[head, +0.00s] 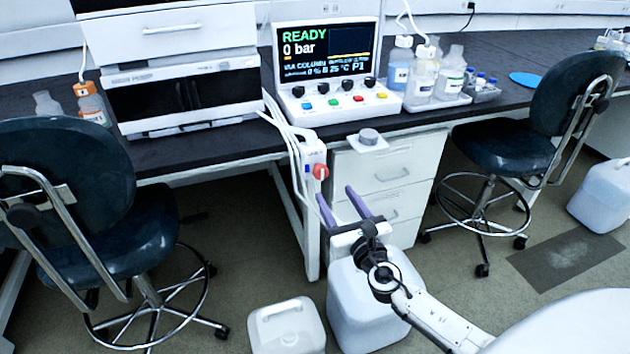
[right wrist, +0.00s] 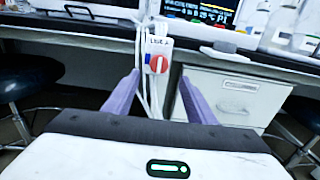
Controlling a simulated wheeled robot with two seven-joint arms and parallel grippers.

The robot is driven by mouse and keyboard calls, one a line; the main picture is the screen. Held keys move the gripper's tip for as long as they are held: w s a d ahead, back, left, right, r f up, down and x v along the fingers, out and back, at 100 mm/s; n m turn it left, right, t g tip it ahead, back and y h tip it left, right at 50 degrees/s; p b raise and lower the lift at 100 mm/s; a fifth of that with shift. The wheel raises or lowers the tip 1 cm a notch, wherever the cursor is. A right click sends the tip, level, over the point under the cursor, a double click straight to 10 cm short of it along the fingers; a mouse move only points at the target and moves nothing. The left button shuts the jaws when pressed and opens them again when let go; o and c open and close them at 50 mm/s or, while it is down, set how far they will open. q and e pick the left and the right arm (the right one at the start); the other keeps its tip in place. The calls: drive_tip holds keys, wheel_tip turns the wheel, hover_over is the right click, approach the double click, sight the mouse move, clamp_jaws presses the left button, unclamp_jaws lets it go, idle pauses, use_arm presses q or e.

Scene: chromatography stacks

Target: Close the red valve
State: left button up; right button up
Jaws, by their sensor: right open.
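The red valve (head: 320,171) is a round red knob on a white box hanging at the front edge of the bench. It also shows in the right wrist view (right wrist: 159,65), above and between my fingers, with a pale bar across its face. A small blue patch sits beside it. My right gripper (head: 341,206) is open and empty, with its two purple fingers pointing toward the bench, below and to the right of the valve in the head view. The fingers also show in the right wrist view (right wrist: 156,97), apart from the valve. My left gripper is out of view.
A display unit (head: 325,60) with knobs stands on the dark bench (head: 215,147). White tubes run down beside the valve box. Drawers (head: 385,172) stand right of it. Chairs (head: 65,190) (head: 540,110) flank the space, and white canisters (head: 372,300) (head: 287,325) stand on the floor.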

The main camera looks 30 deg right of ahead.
sight(322, 176)
drive_tip(key=b+x, duration=0.1)
drive_tip(key=x, duration=0.7)
drive_tip(key=shift+w+a, duration=0.15)
drive_tip(key=shift+w, duration=0.35)
drive_tip(key=c, duration=1)
drive_tip(key=shift+b, duration=0.3)
drive_tip(key=shift+c, duration=0.2)
